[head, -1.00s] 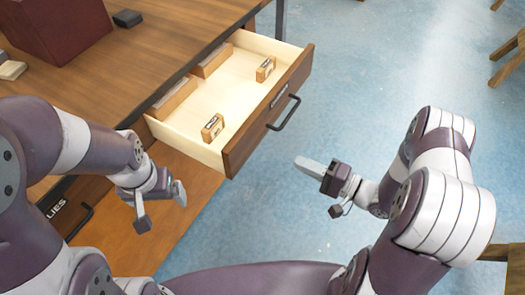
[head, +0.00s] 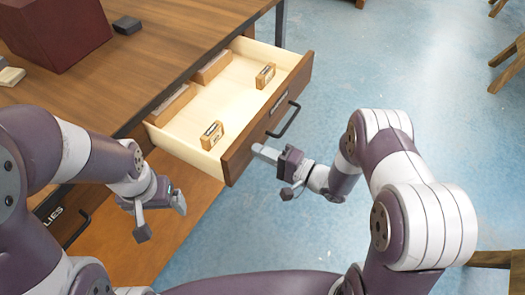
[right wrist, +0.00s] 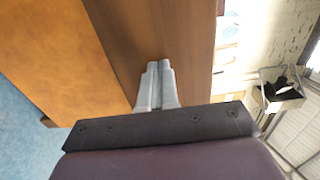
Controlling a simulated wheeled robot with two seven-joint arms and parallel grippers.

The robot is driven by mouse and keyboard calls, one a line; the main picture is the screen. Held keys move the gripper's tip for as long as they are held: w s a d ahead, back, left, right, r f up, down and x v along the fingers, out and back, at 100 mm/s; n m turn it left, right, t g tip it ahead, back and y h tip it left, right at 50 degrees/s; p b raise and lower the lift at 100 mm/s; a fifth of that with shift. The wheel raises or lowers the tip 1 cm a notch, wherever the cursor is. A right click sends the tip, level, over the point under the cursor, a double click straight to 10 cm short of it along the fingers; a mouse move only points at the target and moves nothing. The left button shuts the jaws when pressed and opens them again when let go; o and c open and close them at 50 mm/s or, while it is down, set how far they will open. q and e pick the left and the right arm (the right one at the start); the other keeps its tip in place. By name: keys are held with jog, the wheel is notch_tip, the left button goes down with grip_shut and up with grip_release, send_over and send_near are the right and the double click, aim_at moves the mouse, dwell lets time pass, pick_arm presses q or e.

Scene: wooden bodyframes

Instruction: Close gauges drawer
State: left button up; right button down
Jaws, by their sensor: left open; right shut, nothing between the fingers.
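The open drawer (head: 225,85) sticks out of the wooden desk, with a brown front (head: 250,140), a pale interior and a black handle (head: 284,120). Its label is too small to read. Several small wooden blocks lie inside it. My right gripper (head: 257,150) is shut and empty, with its fingertips close to the drawer front, below and left of the handle. In the right wrist view its fingers (right wrist: 158,85) point at a brown wooden panel; I cannot tell whether they touch it. My left gripper (head: 160,215) is open and empty, left of and below the drawer.
The desk top (head: 110,75) holds a dark red box (head: 60,30) and a small black object (head: 127,25). A lower drawer front with a partly hidden label (head: 52,215) sits at left. Blue floor right of the drawer is mostly clear, with wooden furniture at the edges.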

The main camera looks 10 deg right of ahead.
aim_at(216, 132)
jog(key=shift+w+a, duration=0.1)
jog(key=b+x, duration=0.2)
jog(key=x, duration=1)
jog(key=shift+f, duration=0.15)
jog(key=b+x, duration=0.4)
jog(key=x, duration=1)
jog(key=shift+w+a, duration=0.1)
jog(key=shift+a, duration=0.05)
jog(key=shift+a+r+b, duration=0.1)
jog(key=shift+r+b, duration=0.2)
jog(key=shift+r, duration=0.05)
jog(key=shift+w+r, duration=0.1)
